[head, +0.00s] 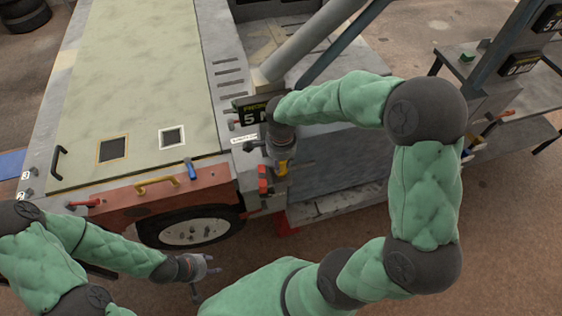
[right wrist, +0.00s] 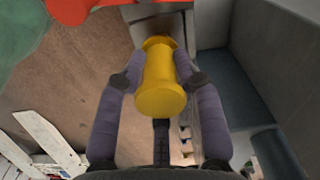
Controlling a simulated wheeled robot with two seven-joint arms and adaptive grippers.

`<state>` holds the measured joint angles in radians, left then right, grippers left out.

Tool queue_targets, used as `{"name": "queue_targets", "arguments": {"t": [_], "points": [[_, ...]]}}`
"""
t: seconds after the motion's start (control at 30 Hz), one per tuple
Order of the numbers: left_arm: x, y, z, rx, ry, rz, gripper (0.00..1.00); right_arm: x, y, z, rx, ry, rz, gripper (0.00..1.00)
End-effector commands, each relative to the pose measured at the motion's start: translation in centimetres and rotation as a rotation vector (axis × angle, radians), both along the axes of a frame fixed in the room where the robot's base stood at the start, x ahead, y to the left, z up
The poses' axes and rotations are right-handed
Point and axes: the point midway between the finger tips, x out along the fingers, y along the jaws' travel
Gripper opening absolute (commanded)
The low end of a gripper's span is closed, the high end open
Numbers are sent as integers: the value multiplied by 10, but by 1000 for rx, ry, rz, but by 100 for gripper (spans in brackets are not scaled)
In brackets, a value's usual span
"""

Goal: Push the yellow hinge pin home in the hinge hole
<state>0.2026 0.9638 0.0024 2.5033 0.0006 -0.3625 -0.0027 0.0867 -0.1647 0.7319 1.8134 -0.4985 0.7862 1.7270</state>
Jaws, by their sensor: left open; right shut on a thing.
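The yellow hinge pin (right wrist: 161,85) is a spool-like cylinder with a wider flange at each end. My right gripper (right wrist: 160,76) is shut on it, one finger on each side, in the right wrist view. In the head view the yellow pin (head: 282,168) shows small below my right gripper (head: 281,158), beside the corner of the bench. The hinge hole cannot be made out in either view. My left gripper (head: 203,270) is open and empty, low in front of the wheel and apart from the bench.
A red block (head: 263,180) sits on the bench corner left of the pin. A yellow handle (head: 156,185), a blue-handled tool (head: 191,170) and a red handle (head: 84,203) lie along the front edge. A wheel (head: 192,231) is below. A dark sign (head: 250,115) stands behind my right gripper.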

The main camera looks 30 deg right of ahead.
Motion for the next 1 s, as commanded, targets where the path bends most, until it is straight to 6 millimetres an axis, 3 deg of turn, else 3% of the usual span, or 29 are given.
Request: {"name": "queue_targets", "arguments": {"t": [0.9,0.93,1.0], "points": [[0,0,-18,0,0,0,49,0,0,-20,0,-1,0,0],[0,0,-18,0,0,0,49,0,0,-20,0,-1,0,40],[0,0,-17,0,0,0,49,0,0,-19,0,-1,0,60]]}}
